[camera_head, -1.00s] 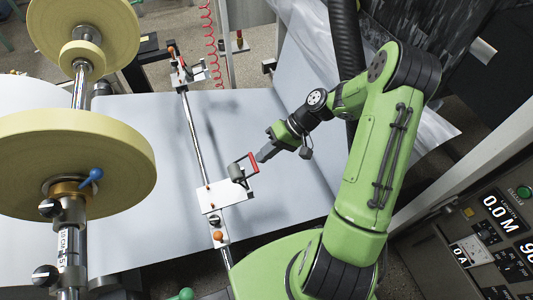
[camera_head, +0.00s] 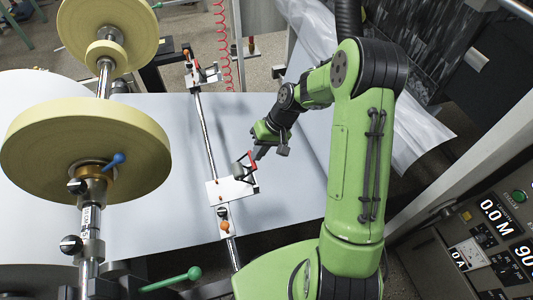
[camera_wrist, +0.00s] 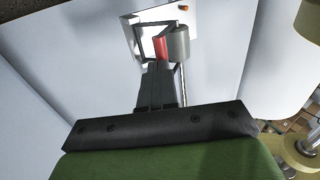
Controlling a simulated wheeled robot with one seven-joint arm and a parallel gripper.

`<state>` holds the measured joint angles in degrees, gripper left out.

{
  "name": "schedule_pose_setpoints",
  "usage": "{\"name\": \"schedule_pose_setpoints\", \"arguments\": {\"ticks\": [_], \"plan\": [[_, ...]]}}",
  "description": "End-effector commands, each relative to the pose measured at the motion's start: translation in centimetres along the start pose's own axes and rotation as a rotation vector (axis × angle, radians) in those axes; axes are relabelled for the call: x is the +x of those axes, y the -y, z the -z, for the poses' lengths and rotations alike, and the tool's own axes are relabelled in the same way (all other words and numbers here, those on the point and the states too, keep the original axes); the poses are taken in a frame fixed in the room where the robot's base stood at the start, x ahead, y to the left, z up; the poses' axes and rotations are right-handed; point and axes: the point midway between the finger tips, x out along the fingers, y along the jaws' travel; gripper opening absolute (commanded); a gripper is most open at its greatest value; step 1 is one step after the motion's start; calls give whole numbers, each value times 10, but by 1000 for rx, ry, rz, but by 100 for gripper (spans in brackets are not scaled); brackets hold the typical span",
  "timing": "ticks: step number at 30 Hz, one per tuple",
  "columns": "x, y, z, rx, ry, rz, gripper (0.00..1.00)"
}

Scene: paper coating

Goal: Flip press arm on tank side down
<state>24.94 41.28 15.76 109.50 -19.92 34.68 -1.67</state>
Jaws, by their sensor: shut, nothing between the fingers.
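The near press arm, with a red handle (camera_head: 250,160) and grey roller (camera_head: 238,170), stands raised on a white plate (camera_head: 224,192) clamped to the metal bar. My gripper (camera_head: 258,154) is shut, its fingertips right beside the red handle. In the wrist view my shut fingers (camera_wrist: 158,68) point at the red handle (camera_wrist: 161,48), with the grey roller (camera_wrist: 179,43) just right of it. I cannot tell whether they touch. A second press arm (camera_head: 208,73) sits at the far end of the bar. Which one is the tank side is not marked.
White paper (camera_head: 290,140) spreads under the bar. Two yellow rolls, the near one (camera_head: 85,150) large, stand on a shaft at the left. A green lever (camera_head: 172,281) is at the front. A control panel (camera_head: 490,240) is at the right.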

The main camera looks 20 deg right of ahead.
Motion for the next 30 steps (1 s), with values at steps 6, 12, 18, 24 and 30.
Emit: {"name": "schedule_pose_setpoints", "arguments": {"ticks": [6, 12, 18, 24, 30], "plan": [[11, 28, 1, -10, 3, -206, 0], [25, 48, 1, -9, 3, -396, 0], [43, 65, 1, -8, 3, -587, 0], [61, 75, 2, 1, 2, -699, 0], [79, 83, 1, 0, 2, -695, 0]]}}
